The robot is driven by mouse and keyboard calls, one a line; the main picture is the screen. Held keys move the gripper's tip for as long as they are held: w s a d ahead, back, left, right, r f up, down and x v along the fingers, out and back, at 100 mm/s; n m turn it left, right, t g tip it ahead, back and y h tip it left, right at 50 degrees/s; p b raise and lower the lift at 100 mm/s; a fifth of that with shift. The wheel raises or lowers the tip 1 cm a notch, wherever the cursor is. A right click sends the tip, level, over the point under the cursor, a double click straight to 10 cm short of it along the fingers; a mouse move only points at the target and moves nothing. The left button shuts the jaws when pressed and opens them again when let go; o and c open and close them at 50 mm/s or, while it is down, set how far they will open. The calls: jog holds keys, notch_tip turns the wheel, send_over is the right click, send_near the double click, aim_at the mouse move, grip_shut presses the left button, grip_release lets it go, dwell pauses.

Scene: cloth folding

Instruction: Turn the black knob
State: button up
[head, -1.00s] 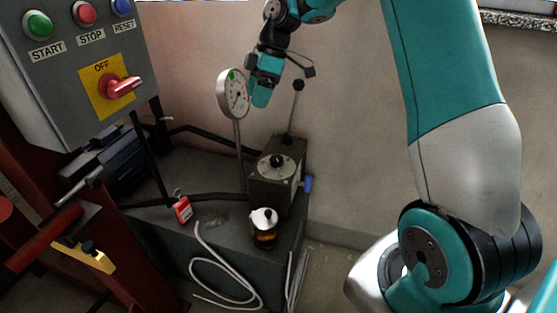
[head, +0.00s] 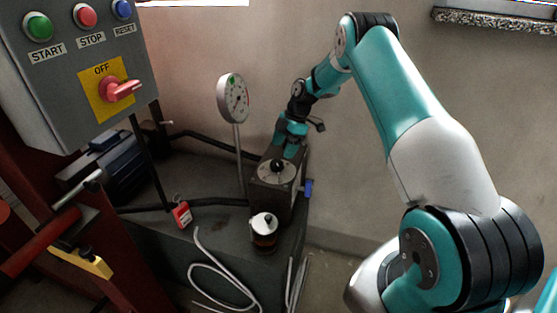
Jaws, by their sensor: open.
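A round black knob (head: 277,166) sits on a pale dial on top of a dark box (head: 270,196) on the bench. My gripper (head: 287,148) is open, pointing down just behind the knob as seen from the head. It looks empty. I cannot tell whether its teal fingers touch the knob or the box. The tall lever on this box is hidden behind my arm. Another small black knob (head: 86,252) is on a yellow bar at the lower left.
A round gauge (head: 233,98) on a thin post stands left of my arm. A grey control panel (head: 60,85) with a red switch (head: 120,90) is at the upper left. A white-capped jar (head: 264,231), a red padlock (head: 181,214) and a white cable (head: 215,275) are nearby.

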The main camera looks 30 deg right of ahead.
aim_at(277, 162)
jog(key=x, duration=0.6)
